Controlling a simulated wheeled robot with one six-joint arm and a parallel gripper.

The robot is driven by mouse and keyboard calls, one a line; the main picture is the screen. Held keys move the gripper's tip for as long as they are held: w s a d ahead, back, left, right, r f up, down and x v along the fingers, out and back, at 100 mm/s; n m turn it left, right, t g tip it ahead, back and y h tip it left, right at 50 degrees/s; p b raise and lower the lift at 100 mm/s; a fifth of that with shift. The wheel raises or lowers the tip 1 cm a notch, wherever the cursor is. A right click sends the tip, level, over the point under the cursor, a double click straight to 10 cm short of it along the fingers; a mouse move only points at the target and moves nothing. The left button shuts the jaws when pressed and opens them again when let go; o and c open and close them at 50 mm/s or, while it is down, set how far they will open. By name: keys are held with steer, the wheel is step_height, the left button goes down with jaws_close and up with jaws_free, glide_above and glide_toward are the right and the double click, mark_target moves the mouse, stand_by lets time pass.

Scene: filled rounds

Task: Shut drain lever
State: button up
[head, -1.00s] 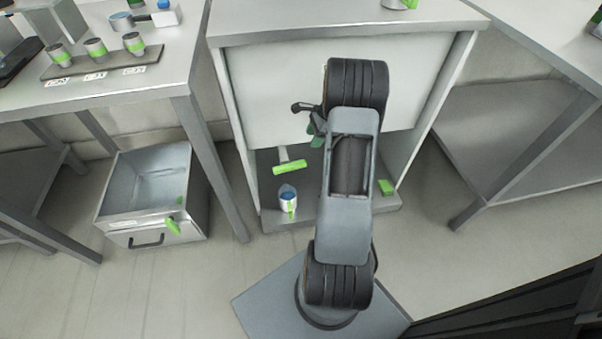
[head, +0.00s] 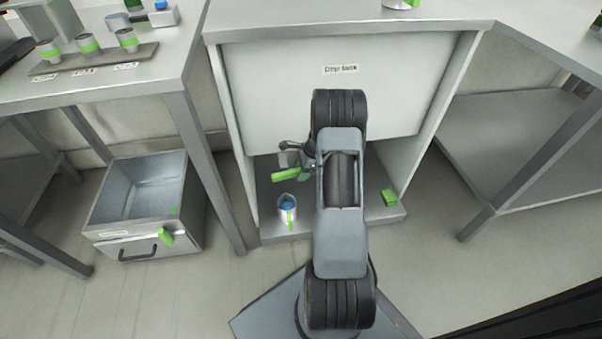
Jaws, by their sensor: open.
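A bright green bar handle (head: 286,174), which looks like the drain lever, is in the open lower part of the white cabinet (head: 270,95). In the earlier head view a pale stem joins it. My gripper (head: 291,158) is open just behind and above the bar, partly hidden by my own arm. I cannot tell whether they touch. Nothing shows between the jaws. Another green tab (head: 165,236) sits on the front of a metal bin at the left; the label there is too small to read.
A blue-topped cup (head: 287,207) stands on the cabinet's floor, close in front of the bar. A green block (head: 389,197) lies at its right. The metal bin (head: 140,224) is on the floor at left. Table legs flank both sides. Open floor lies at front right.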

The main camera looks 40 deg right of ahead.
steer(key=shift+f, duration=0.15)
steer(key=shift+c, duration=0.4)
jaws_close()
